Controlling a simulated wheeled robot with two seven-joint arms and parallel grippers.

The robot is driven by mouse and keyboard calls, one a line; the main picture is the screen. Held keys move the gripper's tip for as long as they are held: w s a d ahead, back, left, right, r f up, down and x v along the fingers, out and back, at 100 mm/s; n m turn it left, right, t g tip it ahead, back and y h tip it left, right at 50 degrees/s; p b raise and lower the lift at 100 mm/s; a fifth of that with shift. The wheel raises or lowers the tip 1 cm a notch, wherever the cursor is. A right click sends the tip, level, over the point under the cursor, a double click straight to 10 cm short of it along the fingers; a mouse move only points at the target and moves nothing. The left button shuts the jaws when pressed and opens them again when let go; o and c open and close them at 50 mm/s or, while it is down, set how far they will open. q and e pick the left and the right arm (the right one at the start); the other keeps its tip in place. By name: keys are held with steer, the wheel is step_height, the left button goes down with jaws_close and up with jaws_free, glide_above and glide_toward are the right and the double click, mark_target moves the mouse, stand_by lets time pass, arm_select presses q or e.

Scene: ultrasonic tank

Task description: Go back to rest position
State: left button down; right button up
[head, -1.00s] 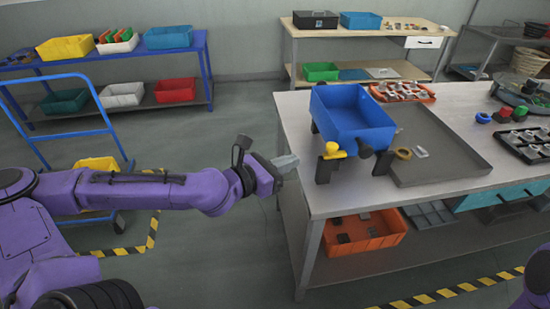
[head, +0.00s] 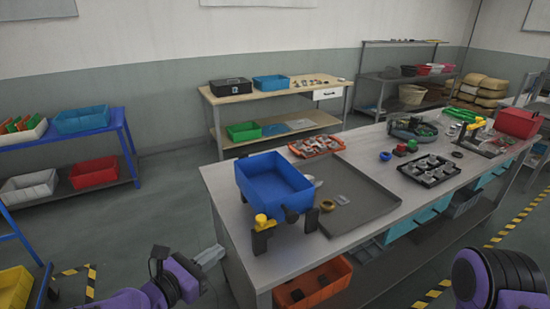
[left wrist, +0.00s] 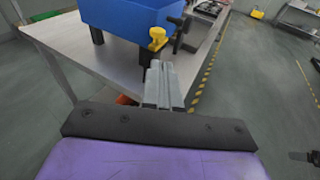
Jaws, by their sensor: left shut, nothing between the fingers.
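My left gripper (head: 209,256) is low at the left in the head view, in the air beside the left end of the table (head: 226,214). It is shut and empty. In the left wrist view its closed fingers (left wrist: 164,85) point toward the table edge, apart from it. A blue tank (head: 273,184) with a yellow-handled valve (head: 262,222) stands on the table's left end; both also show in the left wrist view, the tank at the top (left wrist: 125,17) and the valve below it (left wrist: 157,36). My right arm shows only in part at the lower right; its gripper is out of view.
A grey tray (head: 375,207) lies right of the tank. An orange parts tray (head: 316,145) and a black tray (head: 429,170) are farther back. An orange bin (head: 313,285) is on the shelf underneath. A blue rack (head: 128,160) stands at left. Floor between is clear.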

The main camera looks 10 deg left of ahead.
arm_select(q)
steer(key=s+d+f+m+g+y+b, duration=0.15)
steer(key=s+f+m+g, duration=0.35)
steer(key=f, duration=0.6)
steer(key=s+a+f+m+g+y+b, duration=0.15)
steer(key=s+f+m+y, duration=0.35)
steer(key=f, duration=0.6)
steer(key=s+a+f+m+g+y+b, duration=0.2)
steer(key=s+a+f+m+b, duration=0.1)
steer(key=s+f+m, duration=0.3)
steer(key=s+a+f+m+g+y+b, duration=0.2)
steer(key=s+a+f+m, duration=0.4)
steer(key=f, duration=0.4)
steer(key=shift+s+f+m+g+b, duration=0.4)
steer(key=shift+s+m+b, duration=0.5)
steer(key=shift+s, duration=0.45)
steer(key=shift+r, duration=0.1)
